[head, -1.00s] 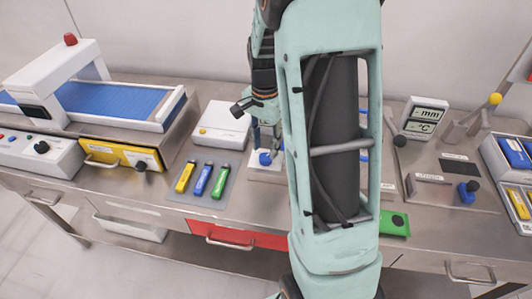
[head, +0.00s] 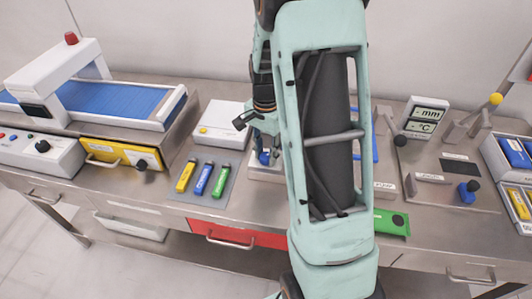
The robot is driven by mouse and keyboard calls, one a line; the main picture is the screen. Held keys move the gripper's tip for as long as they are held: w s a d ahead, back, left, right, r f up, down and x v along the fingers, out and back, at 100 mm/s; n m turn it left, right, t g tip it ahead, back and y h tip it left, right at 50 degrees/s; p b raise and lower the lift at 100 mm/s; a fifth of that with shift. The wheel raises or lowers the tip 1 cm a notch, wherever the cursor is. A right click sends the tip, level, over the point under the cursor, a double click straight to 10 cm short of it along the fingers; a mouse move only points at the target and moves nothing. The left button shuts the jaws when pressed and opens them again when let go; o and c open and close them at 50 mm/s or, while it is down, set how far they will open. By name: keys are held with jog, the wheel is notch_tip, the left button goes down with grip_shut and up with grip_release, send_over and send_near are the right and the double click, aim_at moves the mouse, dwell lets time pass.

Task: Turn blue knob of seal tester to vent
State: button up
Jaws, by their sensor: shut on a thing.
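The blue knob (head: 264,157) sits on the front of a small white device (head: 262,176) that is mostly hidden behind my arm. I take this device to be the seal tester; its labels are too small to read. My gripper (head: 265,153) points down at the knob, and its fingers are closed around it. My arm hides the right side of the device and part of the gripper.
Left of the device are a white box with a yellow button (head: 217,125) and a grey mat (head: 228,188) with yellow, blue and green sticks. A blue-belted conveyor (head: 110,98) stands at far left. A green packet (head: 390,222) lies right of my arm, near the table's front edge.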

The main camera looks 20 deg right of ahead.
jog(key=shift+n, duration=0.3)
jog(key=n+b, duration=0.1)
jog(key=n, duration=0.1)
jog(key=shift+n, duration=0.4)
jog(key=n+b, duration=0.1)
jog(key=n, duration=0.2)
jog(key=shift+n, duration=0.3)
jog(key=n, duration=0.3)
jog(key=shift+n+b, duration=0.3)
jog(key=shift+n, duration=1.6)
jog(key=shift+w, duration=0.1)
jog(key=o, duration=0.9)
